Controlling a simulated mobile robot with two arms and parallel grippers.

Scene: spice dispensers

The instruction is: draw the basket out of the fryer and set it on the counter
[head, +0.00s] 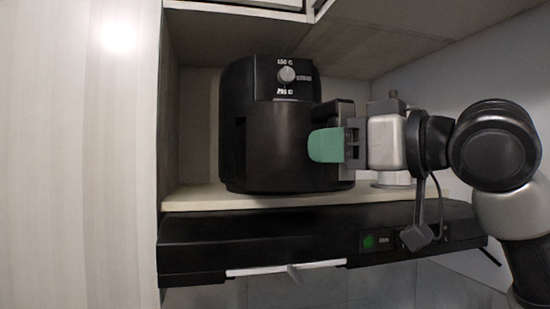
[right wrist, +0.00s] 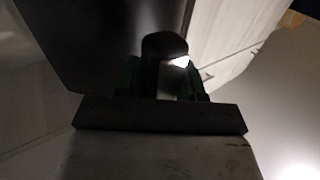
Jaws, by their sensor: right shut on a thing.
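The black fryer (head: 252,85) stands upright on a pale shelf, with a round silver knob on its upper front. The basket (head: 275,150) sits in the fryer, its dark front facing me. My right gripper (head: 326,146) comes in from the right and is shut on the basket's handle (head: 340,108). A green fingertip covers much of the handle in the head view. In the right wrist view the dark handle (right wrist: 163,48) stands between the fingers (right wrist: 162,84). My left gripper is not in view.
The shelf (head: 240,200) lies above a black hood (head: 270,240) with a green light. A cabinet panel (head: 85,150) closes off the left side. A silvery object (head: 392,180) stands behind my right gripper, mostly hidden. No clear counter surface shows.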

